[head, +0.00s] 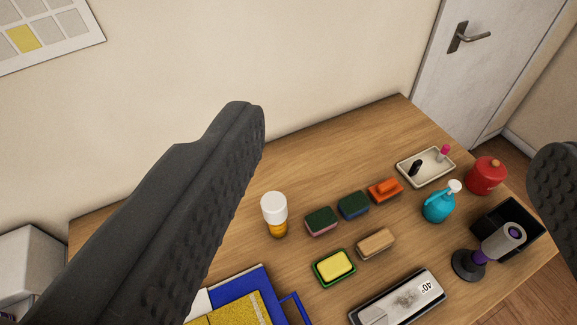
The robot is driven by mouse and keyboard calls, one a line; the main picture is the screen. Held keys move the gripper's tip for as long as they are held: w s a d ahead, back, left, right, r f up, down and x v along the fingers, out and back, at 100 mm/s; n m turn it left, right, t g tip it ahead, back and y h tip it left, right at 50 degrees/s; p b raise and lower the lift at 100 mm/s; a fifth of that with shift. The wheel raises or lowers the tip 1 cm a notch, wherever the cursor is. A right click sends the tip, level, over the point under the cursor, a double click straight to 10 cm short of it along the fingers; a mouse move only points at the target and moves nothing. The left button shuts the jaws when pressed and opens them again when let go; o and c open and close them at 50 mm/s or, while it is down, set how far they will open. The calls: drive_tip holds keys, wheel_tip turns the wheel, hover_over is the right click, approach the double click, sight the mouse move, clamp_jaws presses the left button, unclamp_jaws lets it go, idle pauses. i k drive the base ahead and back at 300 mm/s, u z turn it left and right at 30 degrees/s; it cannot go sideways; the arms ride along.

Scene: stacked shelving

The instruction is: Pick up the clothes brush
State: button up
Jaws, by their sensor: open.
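The clothes brush is most likely the tan, wood-coloured block (376,243) lying on the wooden table, right of centre in the head view. Its underside is hidden, so I cannot see bristles. A smaller orange brush-like item (385,190) lies behind it, with a raised orange grip on top. My gripper (398,128) is open and empty. Its two dark, studded fingers are wide apart, one at the left and one at the right edge. The tan block shows between them, lower in the picture, and neither finger touches it.
Two green-topped sponges (321,221) and a yellow block in a green dish (334,267) lie close by. A white-capped bottle (275,213), teal pump bottle (438,204), red jar (487,175) and grey-purple device (500,243) stand around. A wall (330,60) rises behind the table.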

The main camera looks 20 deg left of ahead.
sight(368, 247)
drive_tip(key=k, duration=0.5)
drive_tip(key=u, duration=1)
drive_tip(key=k, duration=1.1)
drive_tip(key=z, duration=0.8)
drive_tip(key=i, duration=1)
drive_tip(key=u, duration=0.05)
